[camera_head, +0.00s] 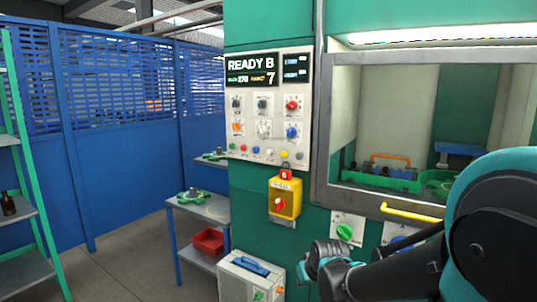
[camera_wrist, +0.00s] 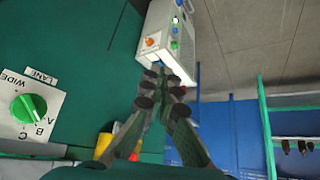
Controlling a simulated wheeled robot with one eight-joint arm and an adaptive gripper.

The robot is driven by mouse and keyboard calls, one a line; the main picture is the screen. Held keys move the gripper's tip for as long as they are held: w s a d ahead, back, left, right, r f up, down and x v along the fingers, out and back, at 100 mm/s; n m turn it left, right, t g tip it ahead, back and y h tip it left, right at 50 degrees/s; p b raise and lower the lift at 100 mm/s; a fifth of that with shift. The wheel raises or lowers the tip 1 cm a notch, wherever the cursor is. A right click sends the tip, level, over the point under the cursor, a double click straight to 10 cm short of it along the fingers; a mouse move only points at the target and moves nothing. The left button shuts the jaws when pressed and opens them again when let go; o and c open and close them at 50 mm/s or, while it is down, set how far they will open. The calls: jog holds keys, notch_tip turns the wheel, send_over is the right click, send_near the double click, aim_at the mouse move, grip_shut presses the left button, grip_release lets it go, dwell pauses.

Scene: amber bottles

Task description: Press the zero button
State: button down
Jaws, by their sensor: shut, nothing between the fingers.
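The control panel (camera_head: 268,115) is on the green machine front in the head view. It has a lit display (camera_head: 264,71) reading "READY B" and 7, two rows of coloured knobs or buttons, and a row of small buttons (camera_head: 268,152) below. The labels are too small to read, so I cannot tell which is the zero button. My gripper (camera_head: 325,258) is low in front of the machine, below and right of the panel, apart from it. In the wrist view its fingers (camera_wrist: 165,85) are together and empty. The panel is not seen there.
A yellow box (camera_head: 284,200) with a red knob sits below the panel. A green selector knob (camera_head: 344,232) is near my gripper, and shows in the wrist view (camera_wrist: 29,109). A yellow handle (camera_head: 411,212) juts below the window. A white box (camera_head: 246,277) stands below.

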aim_at(269, 152)
jog(key=w+a+r+n+t, duration=0.1)
jog(key=w+a+r+t, duration=0.3)
jog(key=w+r, duration=0.6)
jog(key=w+a+r+n+t, duration=0.2)
jog(key=w+a+r+t, duration=0.3)
jog(key=w+r, duration=0.5)
jog(key=w+a+r+n+t+y, duration=0.1)
jog(key=w+a+r+t, duration=0.4)
jog(key=w+r, duration=0.4)
jog(key=shift+w+a+r+n, duration=0.25)
jog(key=shift+w+r+n, duration=0.15)
jog(key=shift+r, duration=0.45)
jog(key=shift+w+d, duration=0.85)
jog(key=shift+w, duration=0.35)
jog(key=shift+w+d, duration=0.9)
jog(key=shift+w, duration=0.25)
jog(key=shift+w+d, duration=0.85)
jog(key=shift+w, duration=0.35)
jog(key=shift+w, duration=0.1)
jog(key=shift+w+d, duration=0.25)
